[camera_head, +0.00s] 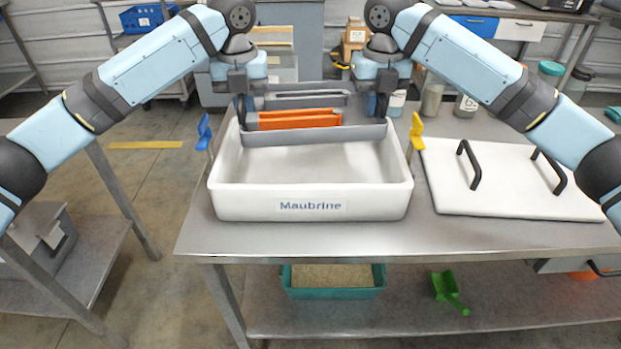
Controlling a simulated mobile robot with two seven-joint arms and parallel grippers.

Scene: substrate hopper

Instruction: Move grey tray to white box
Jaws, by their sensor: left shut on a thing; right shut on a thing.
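The grey tray (315,136) is held level between my two grippers, over the back part of the white box (225,168). An orange piece (300,119) lies in it. My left gripper (242,112) is shut on the tray's left end, and my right gripper (381,108) is shut on its right end. The white box is open, bears the label "Maubrine" and stands on the metal table. Its front inside is bare; its back rim is hidden behind the tray. I cannot tell whether the tray touches the box.
A blue clip (204,131) and a yellow clip (416,132) stand at the box's sides. A white lid (510,185) with two black handles lies to the right. Jars (466,105) stand behind it. A teal bin (333,292) and a green scoop (447,290) are on the lower shelf.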

